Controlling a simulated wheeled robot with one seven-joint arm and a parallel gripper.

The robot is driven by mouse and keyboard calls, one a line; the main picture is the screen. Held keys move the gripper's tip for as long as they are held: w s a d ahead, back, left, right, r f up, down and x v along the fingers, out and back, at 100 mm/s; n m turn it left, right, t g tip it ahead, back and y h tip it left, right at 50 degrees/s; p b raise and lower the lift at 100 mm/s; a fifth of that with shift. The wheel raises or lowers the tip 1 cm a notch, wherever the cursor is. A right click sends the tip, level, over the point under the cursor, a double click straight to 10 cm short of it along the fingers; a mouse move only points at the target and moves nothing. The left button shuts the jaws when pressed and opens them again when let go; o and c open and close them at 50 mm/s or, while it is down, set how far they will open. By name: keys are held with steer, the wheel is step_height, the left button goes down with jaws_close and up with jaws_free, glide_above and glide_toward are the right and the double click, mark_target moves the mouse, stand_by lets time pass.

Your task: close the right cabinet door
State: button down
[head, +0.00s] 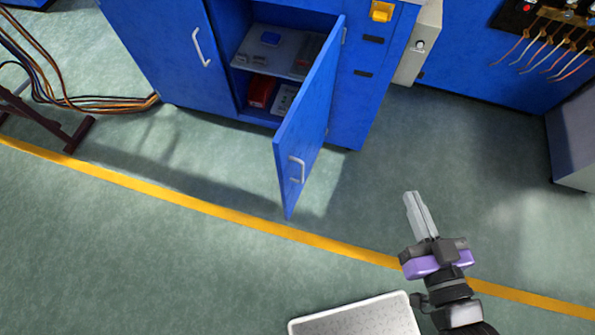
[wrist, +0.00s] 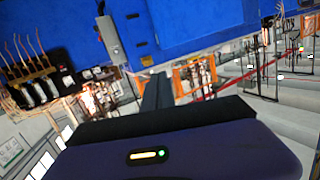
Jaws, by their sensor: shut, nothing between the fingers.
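The right cabinet door (head: 310,118) is blue and stands wide open, swung out from its hinge on the right side of the cabinet opening. Its white handle (head: 296,170) is near the door's free edge. The left cabinet door (head: 165,50) is closed. My gripper (head: 413,197) is shut and empty, to the right of the open door and apart from it, above the floor. In the wrist view, my gripper's fingers (wrist: 156,90) point toward a blue surface; I cannot tell which part it is.
Inside the cabinet a shelf (head: 275,55) holds small items, with a red object (head: 261,91) below. Cables (head: 100,102) lie on the floor at left. A blue panel with wires (head: 545,45) is at upper right. The floor between gripper and door is clear.

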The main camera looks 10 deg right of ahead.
mark_target(286, 170)
steer(key=w+d+f+m+g+y+b, duration=0.2)
steer(key=w+f+m, duration=0.1)
steer(key=w+f, duration=0.6)
steer(key=w+d+f+m+g+y+b, duration=0.1)
steer(key=w+d+f+m+g+b, duration=0.15)
steer(key=w+f, duration=0.7)
steer(key=s+a+f+g+y, duration=0.1)
steer(key=s+a+g+y, duration=0.3)
steer(key=a+y, duration=0.7)
steer(key=shift+t+h, duration=0.4)
steer(key=shift+t, duration=0.15)
steer(key=x, duration=0.8)
steer(key=p+x, duration=0.1)
steer(key=x, duration=0.3)
steer(key=shift+s+a+r, duration=0.15)
steer(key=shift+s+a, duration=0.1)
steer(key=shift+a, duration=0.3)
steer(key=shift+w+a, duration=0.4)
steer(key=shift+a, duration=0.1)
